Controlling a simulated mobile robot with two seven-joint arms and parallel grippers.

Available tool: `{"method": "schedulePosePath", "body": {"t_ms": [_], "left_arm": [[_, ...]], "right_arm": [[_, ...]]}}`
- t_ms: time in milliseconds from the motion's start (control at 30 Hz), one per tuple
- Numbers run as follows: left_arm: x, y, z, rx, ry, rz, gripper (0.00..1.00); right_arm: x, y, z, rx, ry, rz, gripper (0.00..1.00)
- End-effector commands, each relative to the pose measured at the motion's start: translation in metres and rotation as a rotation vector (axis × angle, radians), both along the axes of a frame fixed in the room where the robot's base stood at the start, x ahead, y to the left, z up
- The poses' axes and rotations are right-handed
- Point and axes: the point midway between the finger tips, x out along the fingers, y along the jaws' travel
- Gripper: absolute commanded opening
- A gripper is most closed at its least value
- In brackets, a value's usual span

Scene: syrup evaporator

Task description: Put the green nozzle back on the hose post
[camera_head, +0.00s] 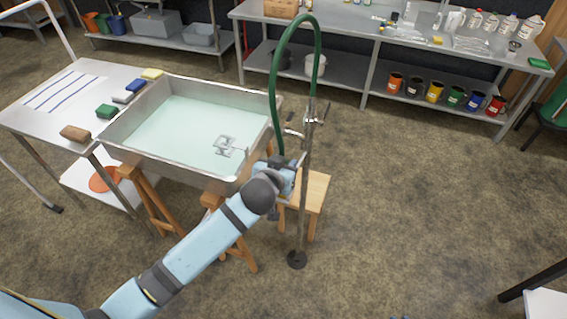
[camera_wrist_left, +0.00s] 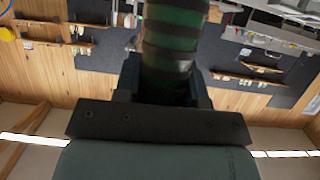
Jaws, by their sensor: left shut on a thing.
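The hose post (camera_head: 304,215) is a thin upright metal stand on a round dark base, right of the evaporator pan. A green hose (camera_head: 272,85) arches up from the post's upper part and comes down on its left to my left gripper (camera_head: 284,168). In the left wrist view, my left gripper (camera_wrist_left: 165,88) is shut on a green, dark-banded cylinder, the nozzle (camera_wrist_left: 172,40). In the head view the gripper mostly hides the nozzle, close beside the post; I cannot tell whether they touch. Metal fittings (camera_head: 314,117) stick out of the post above the gripper. My right gripper is out of view.
The steel pan (camera_head: 118,133) of pale liquid stands on wooden trestles just left. A wooden stool (camera_head: 317,188) stands behind the post. A side table (camera_head: 40,117) with sponges is at left, a metal shelf (camera_head: 345,90) with cans behind.

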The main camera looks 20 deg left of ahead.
Motion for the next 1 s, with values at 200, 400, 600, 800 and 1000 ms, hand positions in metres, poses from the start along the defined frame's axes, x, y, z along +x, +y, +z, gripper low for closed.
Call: {"method": "schedulePosePath", "body": {"t_ms": [200, 400, 600, 800, 1000], "left_arm": [[0.0002, 0.0001, -0.0001, 0.0, -0.002, 0.0, 0.0], [0.0001, 0.0, 0.0001, 0.0, -0.002, 0.0, 0.0], [0.0002, 0.0, -0.0001, 0.0, -0.002, 0.0, 0.67], [-0.0001, 0.0001, -0.0013, 0.0, 0.0, 0.0, 0.67], [-0.009, 0.0002, 0.0017, 0.0, 0.0, -0.001, 0.67]], "right_arm": [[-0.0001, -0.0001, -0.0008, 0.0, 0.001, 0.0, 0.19], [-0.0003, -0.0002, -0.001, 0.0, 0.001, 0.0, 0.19], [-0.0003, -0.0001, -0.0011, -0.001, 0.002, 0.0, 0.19], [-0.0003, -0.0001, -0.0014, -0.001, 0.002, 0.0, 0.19], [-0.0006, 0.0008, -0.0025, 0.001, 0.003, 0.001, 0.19]]}}
